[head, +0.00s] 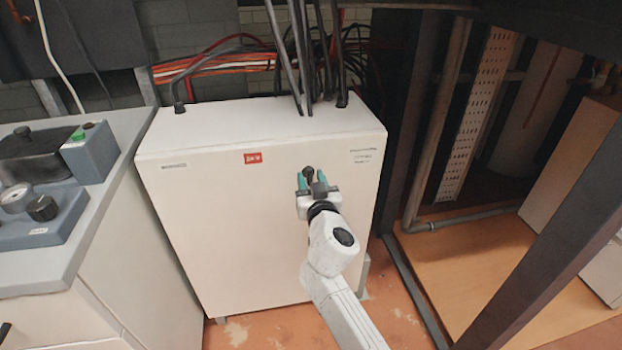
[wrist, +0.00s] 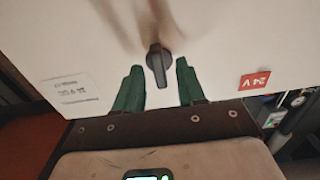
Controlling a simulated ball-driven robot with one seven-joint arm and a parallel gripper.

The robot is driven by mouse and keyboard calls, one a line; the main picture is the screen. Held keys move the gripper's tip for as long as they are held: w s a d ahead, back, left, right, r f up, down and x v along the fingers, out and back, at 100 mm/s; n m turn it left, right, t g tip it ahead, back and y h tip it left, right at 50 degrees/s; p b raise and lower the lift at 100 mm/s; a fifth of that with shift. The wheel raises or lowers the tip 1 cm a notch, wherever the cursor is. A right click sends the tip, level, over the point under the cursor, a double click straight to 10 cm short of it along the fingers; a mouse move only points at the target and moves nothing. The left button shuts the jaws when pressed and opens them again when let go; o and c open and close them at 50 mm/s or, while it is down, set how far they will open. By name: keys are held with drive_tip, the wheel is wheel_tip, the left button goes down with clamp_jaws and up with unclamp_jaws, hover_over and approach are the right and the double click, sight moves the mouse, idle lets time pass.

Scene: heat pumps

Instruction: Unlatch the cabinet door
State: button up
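The white cabinet (head: 230,225) stands upright with its front door panel flush. A small dark latch knob (head: 308,172) sits on the upper right part of the door, and it shows between the fingers in the wrist view (wrist: 158,64). My gripper (head: 312,177) is in front of the door with its two green fingers apart. In the wrist view the fingers (wrist: 159,72) lie on either side of the latch, with a visible gap on both sides. I cannot tell how deep the fingertips reach around it.
A red 24V label (head: 253,158) is on the door left of the latch. A grey-topped bench (head: 115,150) with gauges and a control box stands close on the left. A dark frame post (head: 550,250) is on the right.

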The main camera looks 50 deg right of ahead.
drive_tip(key=shift+w+d, duration=0.15)
drive_tip(key=shift+w, duration=0.05)
drive_tip(key=shift+c, duration=0.4)
clamp_jaws()
